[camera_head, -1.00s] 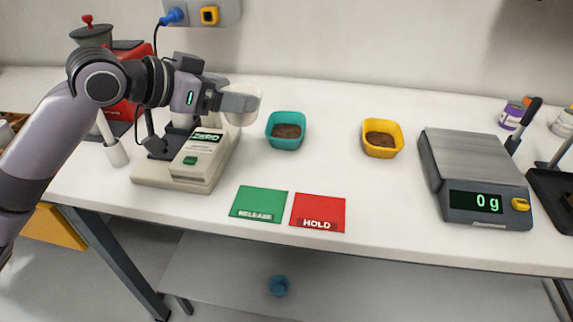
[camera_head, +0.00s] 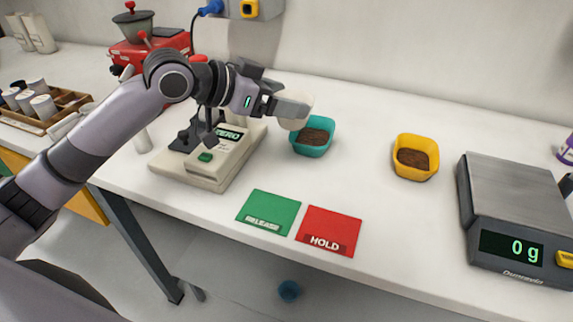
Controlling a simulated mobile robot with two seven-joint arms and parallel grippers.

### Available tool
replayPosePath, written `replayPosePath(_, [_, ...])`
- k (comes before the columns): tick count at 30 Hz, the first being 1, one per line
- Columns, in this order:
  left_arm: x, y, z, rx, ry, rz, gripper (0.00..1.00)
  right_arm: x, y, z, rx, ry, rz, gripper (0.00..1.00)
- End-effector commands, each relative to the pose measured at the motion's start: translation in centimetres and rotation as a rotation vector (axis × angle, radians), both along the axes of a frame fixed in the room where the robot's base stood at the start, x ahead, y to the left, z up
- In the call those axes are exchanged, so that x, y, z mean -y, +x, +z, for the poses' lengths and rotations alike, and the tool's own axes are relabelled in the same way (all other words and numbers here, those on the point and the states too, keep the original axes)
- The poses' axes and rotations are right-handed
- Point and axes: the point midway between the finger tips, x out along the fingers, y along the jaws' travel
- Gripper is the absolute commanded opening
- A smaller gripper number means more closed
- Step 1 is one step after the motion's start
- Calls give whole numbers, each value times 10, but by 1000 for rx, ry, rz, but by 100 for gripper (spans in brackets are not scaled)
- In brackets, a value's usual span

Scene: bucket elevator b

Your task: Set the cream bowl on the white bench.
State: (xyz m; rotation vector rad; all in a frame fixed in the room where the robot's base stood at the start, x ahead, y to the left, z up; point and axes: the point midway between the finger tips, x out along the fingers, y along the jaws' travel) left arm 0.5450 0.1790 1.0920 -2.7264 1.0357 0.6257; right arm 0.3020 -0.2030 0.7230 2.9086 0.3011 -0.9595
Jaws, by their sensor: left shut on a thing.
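My left gripper (camera_head: 274,103) is shut on the cream bowl (camera_head: 295,107) and holds it at its near-left side. The bowl is over the back part of the white bench (camera_head: 350,108), and in the picture it covers the upper left edge of the teal bowl (camera_head: 312,145). I cannot tell its exact height above the bench. The gripper's fingers are partly hidden by the bowl and wrist. My right gripper is not in view.
A cream device marked ZERO (camera_head: 205,170) stands below my left wrist. Green RELEASE (camera_head: 268,210) and red HOLD (camera_head: 328,228) cards lie near the front edge. A yellow bowl (camera_head: 415,165) and a scale (camera_head: 515,200) stand to the right. Clear bench lies between.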

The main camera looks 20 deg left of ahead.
Motion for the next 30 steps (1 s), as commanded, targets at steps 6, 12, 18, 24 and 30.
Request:
replayPosePath(6, [0, -1, -62, -6, 0, 1, 46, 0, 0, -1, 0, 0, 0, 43])
replayPosePath(12, [0, 0, -97, 1, -1, 0, 46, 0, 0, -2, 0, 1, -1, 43])
replayPosePath(18, [0, 0, -110, 1, -1, 0, 46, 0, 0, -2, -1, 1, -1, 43])
replayPosePath(24, [0, 0, -139, -1, -2, 0, 46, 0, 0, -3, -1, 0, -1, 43])
replayPosePath(30, [0, 0, -147, 3, -1, -1, 46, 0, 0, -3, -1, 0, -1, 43])
